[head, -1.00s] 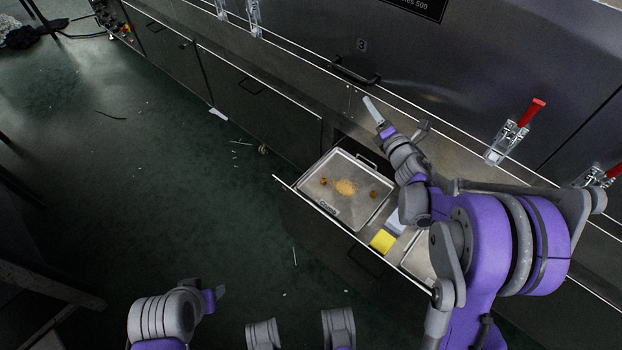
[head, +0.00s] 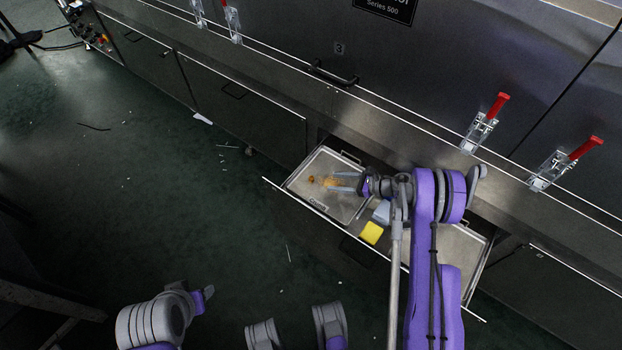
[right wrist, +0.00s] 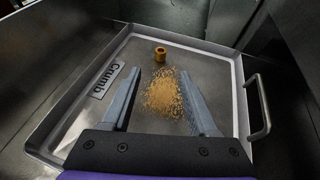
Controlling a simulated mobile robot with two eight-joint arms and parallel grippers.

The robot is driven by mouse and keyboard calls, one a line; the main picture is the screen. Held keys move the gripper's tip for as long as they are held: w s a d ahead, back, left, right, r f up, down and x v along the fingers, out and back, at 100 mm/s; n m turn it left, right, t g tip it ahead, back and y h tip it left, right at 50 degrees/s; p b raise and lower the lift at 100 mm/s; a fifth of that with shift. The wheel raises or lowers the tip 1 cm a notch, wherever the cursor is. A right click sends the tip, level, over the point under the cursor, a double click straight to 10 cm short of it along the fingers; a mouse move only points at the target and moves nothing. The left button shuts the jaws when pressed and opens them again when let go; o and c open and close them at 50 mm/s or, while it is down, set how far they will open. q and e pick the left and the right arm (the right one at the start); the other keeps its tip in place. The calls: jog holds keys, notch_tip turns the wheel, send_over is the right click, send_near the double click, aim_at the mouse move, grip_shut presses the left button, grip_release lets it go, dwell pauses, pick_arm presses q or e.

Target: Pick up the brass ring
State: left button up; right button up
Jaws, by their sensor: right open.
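A small brass ring (head: 311,179) lies on the metal tray (head: 325,162) in the open drawer, at the tray's left part in the head view. In the right wrist view the brass ring (right wrist: 160,54) stands near the tray's far edge, with its dark hole showing. My right gripper (head: 334,181) is open and empty over the tray, its fingers pointing at the ring. A crumb pile (right wrist: 166,92) lies between and below the fingers, nearer than the ring. My left gripper (head: 206,293) is low at the left, far from the tray; its jaws are unclear.
The tray has a handle (right wrist: 257,107) and a "Crumb" label (right wrist: 106,80). A yellow block (head: 371,232) and a blue-grey item (head: 381,213) lie beside it in the drawer. The dryer's steel wall with red-handled clamps (head: 484,123) rises behind. The floor at left is mostly clear.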

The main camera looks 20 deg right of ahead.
aim_at(314, 179)
jog(key=x, duration=0.8)
jog(key=shift+r+b, duration=0.2)
jog(key=shift+b, duration=0.2)
grip_shut()
